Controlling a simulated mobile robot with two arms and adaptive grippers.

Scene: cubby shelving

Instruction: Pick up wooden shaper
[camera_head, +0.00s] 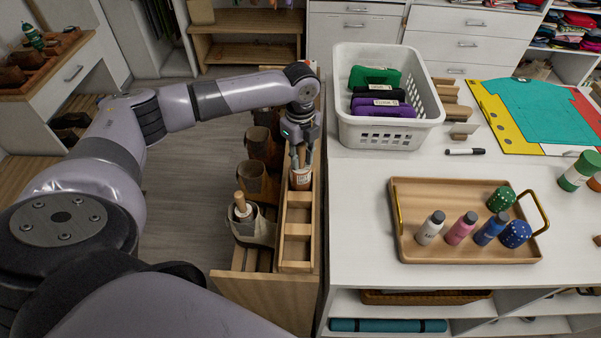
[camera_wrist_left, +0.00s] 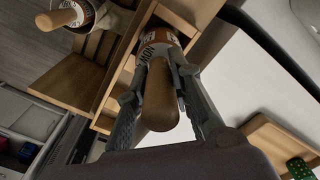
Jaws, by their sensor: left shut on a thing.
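The wooden shaper has a rounded brown wooden handle (camera_wrist_left: 160,100) and a lower part with a white and rust-coloured label, seen in the head view (camera_head: 300,179). It stands at the narrow wooden compartment rack beside the white counter. My left gripper (camera_head: 301,158) points down over it. In the left wrist view its fingers (camera_wrist_left: 160,112) are on either side of the shaper, shut on it. The fingers hide part of the shaper, and its lower end is not clear. My right gripper is not in view.
A second shaper (camera_head: 242,207) with a wooden handle stands in a beige boot (camera_head: 255,232) to the left. The wooden rack (camera_head: 297,230) has dividers close around. The white counter (camera_head: 355,200) holds a white basket (camera_head: 390,128) and a wooden tray (camera_head: 470,250) with bottles.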

